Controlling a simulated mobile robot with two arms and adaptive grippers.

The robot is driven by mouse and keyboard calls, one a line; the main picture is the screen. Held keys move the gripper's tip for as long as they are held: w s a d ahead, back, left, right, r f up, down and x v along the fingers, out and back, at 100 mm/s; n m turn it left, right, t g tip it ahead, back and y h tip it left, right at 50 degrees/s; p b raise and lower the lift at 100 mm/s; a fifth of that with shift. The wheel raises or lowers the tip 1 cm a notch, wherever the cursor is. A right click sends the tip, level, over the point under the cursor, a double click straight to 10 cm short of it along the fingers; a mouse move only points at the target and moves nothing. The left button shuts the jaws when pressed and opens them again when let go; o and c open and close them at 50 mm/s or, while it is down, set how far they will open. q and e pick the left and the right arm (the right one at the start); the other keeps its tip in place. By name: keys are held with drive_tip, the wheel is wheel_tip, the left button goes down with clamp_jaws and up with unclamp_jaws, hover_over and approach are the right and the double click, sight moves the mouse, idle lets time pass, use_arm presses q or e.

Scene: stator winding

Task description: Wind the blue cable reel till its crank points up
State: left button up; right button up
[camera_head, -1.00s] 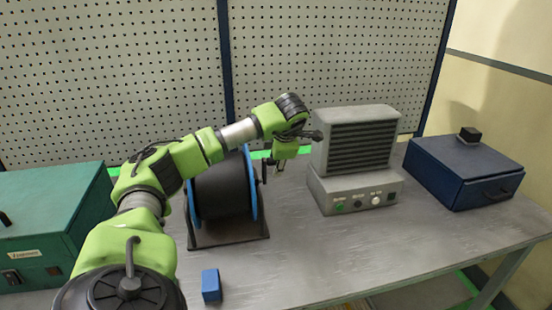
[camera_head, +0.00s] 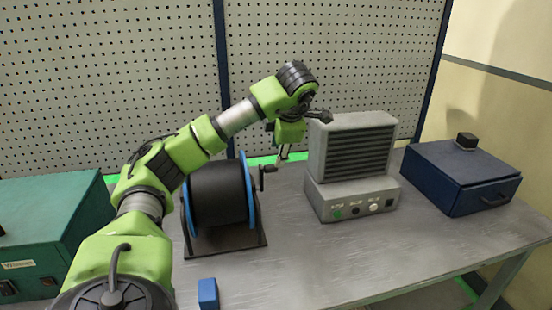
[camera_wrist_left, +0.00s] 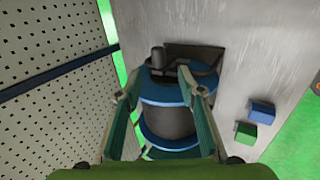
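The blue cable reel (camera_head: 249,197) has blue flanges and a black drum and stands on a dark frame on the table. Its dark crank (camera_head: 265,172) is on the right side, with the handle sticking out to the right near the reel's upper half; its exact angle is hard to tell. My left gripper (camera_head: 284,155) points down, just right of and above the crank, apart from it. In the left wrist view, the gripper (camera_wrist_left: 155,88) has its fingers spread with nothing held; the reel (camera_wrist_left: 168,92) and crank (camera_wrist_left: 157,56) show beyond them. My right gripper is out of view.
A grey vented machine (camera_head: 352,160) stands close right of my gripper. A dark blue box (camera_head: 460,180) is farther right, a green case (camera_head: 45,235) at left. A small blue block (camera_head: 208,293) lies in front. A pegboard (camera_head: 330,60) rises behind.

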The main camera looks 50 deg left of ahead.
use_arm(q)
drive_tip(key=shift+s+d+r, duration=0.1)
drive_tip(key=shift+d+r, duration=0.05)
drive_tip(key=shift+r, duration=0.15)
